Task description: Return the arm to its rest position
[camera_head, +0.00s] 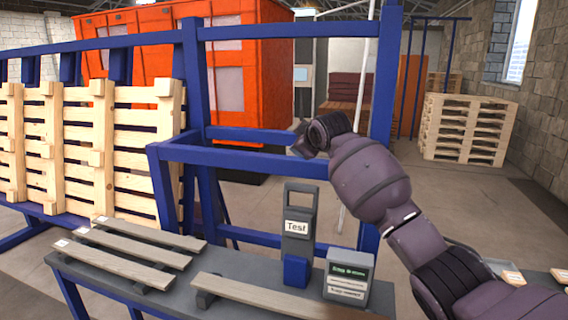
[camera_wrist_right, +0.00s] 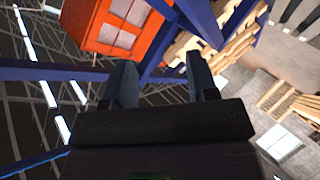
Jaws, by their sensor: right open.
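My right arm comes in from the right in the head view, raised and reaching toward the blue frame. Its gripper (camera_head: 304,142) is at the left end of the arm, in front of the frame's opening and above the workbench. In the right wrist view the two fingers of the right gripper (camera_wrist_right: 162,72) stand apart with nothing between them. The gripper appears empty and clear of the bench items. My left arm and gripper are not in view.
A grey bench (camera_head: 235,262) carries wooden slats (camera_head: 128,265), a "Test" device (camera_head: 298,228) and a labelled box (camera_head: 348,278) below my arm. A blue frame (camera_head: 196,80) stands behind, with wooden pallets (camera_head: 95,140) at left. Stacked pallets (camera_head: 465,128) stand back right; open floor lies before them.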

